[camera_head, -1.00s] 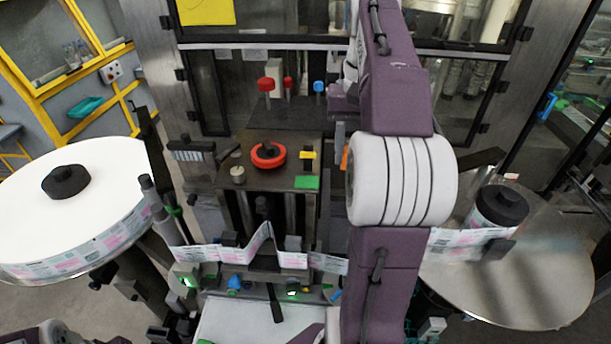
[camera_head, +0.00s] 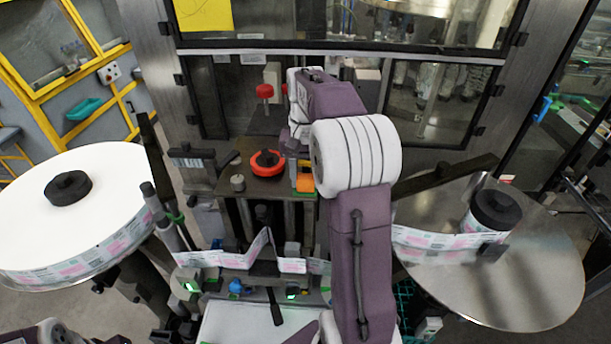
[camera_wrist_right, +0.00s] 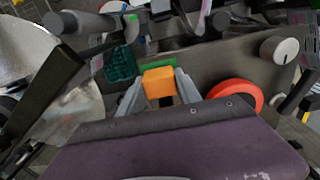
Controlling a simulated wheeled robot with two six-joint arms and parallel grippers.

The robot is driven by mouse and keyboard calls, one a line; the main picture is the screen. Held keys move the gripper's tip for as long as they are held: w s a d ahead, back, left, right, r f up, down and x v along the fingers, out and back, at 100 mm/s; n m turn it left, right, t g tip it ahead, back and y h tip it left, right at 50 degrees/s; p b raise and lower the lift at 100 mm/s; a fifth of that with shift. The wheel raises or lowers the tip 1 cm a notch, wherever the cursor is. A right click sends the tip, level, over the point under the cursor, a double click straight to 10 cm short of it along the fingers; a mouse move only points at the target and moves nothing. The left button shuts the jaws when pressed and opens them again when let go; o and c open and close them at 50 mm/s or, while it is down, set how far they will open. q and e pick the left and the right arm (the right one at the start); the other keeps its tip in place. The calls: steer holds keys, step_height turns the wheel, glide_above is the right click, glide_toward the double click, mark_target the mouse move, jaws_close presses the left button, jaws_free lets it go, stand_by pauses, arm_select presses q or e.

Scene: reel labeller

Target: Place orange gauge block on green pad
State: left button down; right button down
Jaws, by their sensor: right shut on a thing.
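My right gripper (camera_wrist_right: 160,90) is shut on the orange gauge block (camera_wrist_right: 158,82), which sits between its two grey fingers. In the head view the orange block (camera_head: 305,183) shows at the front right of the dark machine top, over the place of the green pad. A strip of the green pad (camera_wrist_right: 156,62) shows just past the block in the right wrist view. I cannot tell whether the block touches the pad. In the head view my right arm hides most of its gripper. My left gripper is not in view; only part of its arm shows at the lower left.
A red-orange ring knob (camera_head: 268,163) stands left of the block; it is close to the right finger in the wrist view (camera_wrist_right: 236,94). A small round knob (camera_head: 238,183) and a red-topped post (camera_head: 265,91) are nearby. Label reels (camera_head: 80,205) stand left and right (camera_head: 530,270).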

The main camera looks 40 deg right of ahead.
mark_target(305, 177)
steer(key=shift+f, duration=0.15)
steer(key=c, duration=0.8)
jaws_free()
steer(key=shift+c, duration=0.2)
steer(key=shift+r, duration=0.25)
step_height(305, 177, up, 12)
steer(key=p, duration=0.1)
steer(key=shift+p, duration=0.4)
steer(key=shift+f, duration=0.1)
